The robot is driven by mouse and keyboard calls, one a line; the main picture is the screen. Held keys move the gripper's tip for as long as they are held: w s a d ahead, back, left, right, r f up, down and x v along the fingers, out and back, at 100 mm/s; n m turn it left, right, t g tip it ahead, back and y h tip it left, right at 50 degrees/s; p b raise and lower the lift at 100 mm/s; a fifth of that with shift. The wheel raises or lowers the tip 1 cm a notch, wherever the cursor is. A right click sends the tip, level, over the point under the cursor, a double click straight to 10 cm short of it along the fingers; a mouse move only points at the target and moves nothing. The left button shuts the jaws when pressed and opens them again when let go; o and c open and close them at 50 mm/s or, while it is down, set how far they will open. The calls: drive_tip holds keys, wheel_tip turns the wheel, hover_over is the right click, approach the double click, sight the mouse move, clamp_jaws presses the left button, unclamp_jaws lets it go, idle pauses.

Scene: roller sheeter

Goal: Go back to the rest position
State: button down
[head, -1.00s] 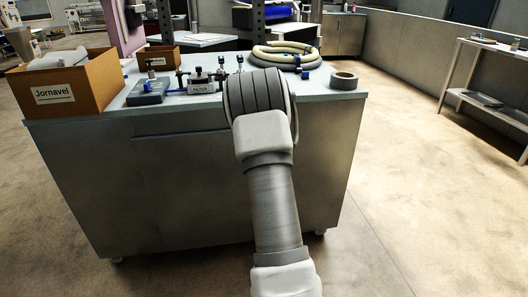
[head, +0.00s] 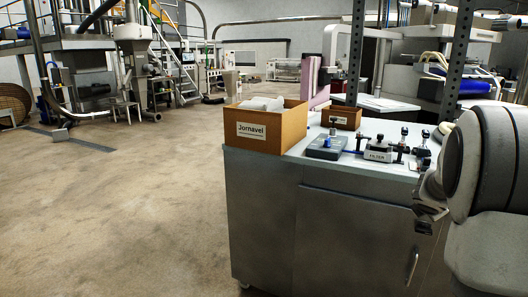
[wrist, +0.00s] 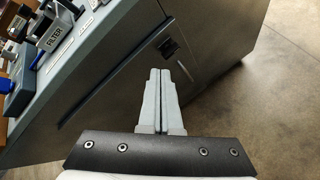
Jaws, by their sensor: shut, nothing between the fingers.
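My gripper (wrist: 160,72) shows in the wrist view with its two pale fingers together, shut and empty. It is in front of the grey metal cabinet (wrist: 120,90), clear of the worktop edge. In the head view my arm fills the right edge, beside the cabinet (head: 345,235), and the fingers cannot be made out there.
On the worktop (head: 300,153) stand an open Jornavel box (head: 265,136), a smaller box (head: 341,117), a blue-grey device (head: 325,148) and a filter unit (head: 378,151). The filter also shows in the wrist view (wrist: 55,35). Open floor (head: 130,210) lies left of the cabinet.

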drive_tip(key=s+a+r+m, duration=0.7)
drive_tip(key=s+a+m, duration=0.4)
drive_tip(key=a, duration=0.2)
drive_tip(key=s+a+f+m+g+y, duration=0.15)
drive_tip(key=s+a+m+y, duration=0.3)
drive_tip(key=s+a, duration=0.55)
drive_tip(key=s+a+f+m+g+y, duration=0.1)
drive_tip(key=s+a+f+m+y, duration=0.3)
drive_tip(key=s+a, duration=0.6)
wheel_tip(320, 180, up, 23)
drive_tip(key=h+p, duration=0.1)
drive_tip(key=p, duration=2)
drive_tip(key=shift+w+m, duration=0.35)
drive_tip(key=shift+d+f+h, duration=0.15)
drive_tip(key=shift+d+h, duration=0.1)
